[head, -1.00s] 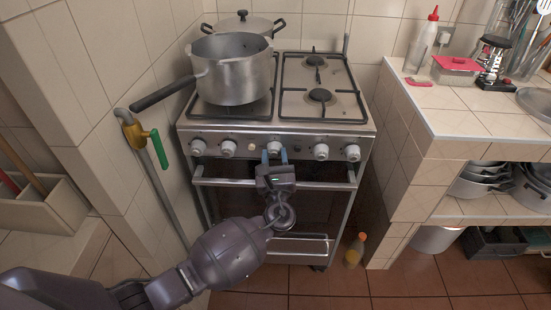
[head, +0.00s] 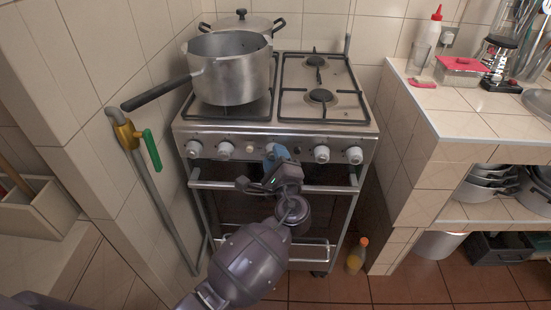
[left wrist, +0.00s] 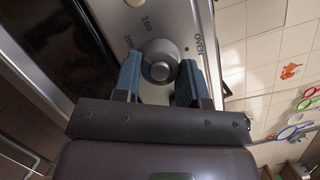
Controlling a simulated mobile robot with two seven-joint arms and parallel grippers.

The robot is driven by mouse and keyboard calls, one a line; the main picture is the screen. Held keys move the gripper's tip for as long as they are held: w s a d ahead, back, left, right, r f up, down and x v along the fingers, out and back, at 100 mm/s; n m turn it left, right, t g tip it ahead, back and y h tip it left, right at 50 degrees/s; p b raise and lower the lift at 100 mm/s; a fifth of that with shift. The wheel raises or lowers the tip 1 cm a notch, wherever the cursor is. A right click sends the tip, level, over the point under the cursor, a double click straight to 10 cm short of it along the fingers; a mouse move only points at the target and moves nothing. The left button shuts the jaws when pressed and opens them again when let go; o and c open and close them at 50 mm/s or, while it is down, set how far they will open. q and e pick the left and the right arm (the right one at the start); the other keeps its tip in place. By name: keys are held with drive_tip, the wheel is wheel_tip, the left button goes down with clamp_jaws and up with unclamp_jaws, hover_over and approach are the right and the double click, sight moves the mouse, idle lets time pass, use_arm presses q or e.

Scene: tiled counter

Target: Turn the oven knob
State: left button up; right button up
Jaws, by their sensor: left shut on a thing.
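The stove (head: 275,128) has a row of round knobs along its front panel. The oven knob (left wrist: 159,60) is grey and round, beside the printed temperature numbers and the word OVEN in the left wrist view. My left gripper (head: 277,153) is at the middle of this panel in the head view. Its two blue fingers stand on either side of the knob in the left wrist view and are shut on it. In the head view the fingers hide most of this knob. My right gripper is not in view.
A pot (head: 230,75) with a long black handle stands on the left burner, its handle sticking out past the stove's left side. The oven door handle (head: 225,186) runs below the knobs. A yellow bottle (head: 356,256) stands on the floor at the right.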

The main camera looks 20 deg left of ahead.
use_arm(q)
drive_tip(key=shift+r+n+g, duration=0.15)
drive_tip(key=shift+n+g, duration=0.35)
drive_tip(key=shift+n, duration=0.8)
drive_tip(key=o, duration=0.9)
drive_tip(key=shift+o, duration=0.2)
drive_tip(key=shift+s+d, duration=0.1)
drive_tip(key=v, duration=1)
drive_tip(key=shift+s, duration=0.3)
drive_tip(key=shift+d, duration=0.1)
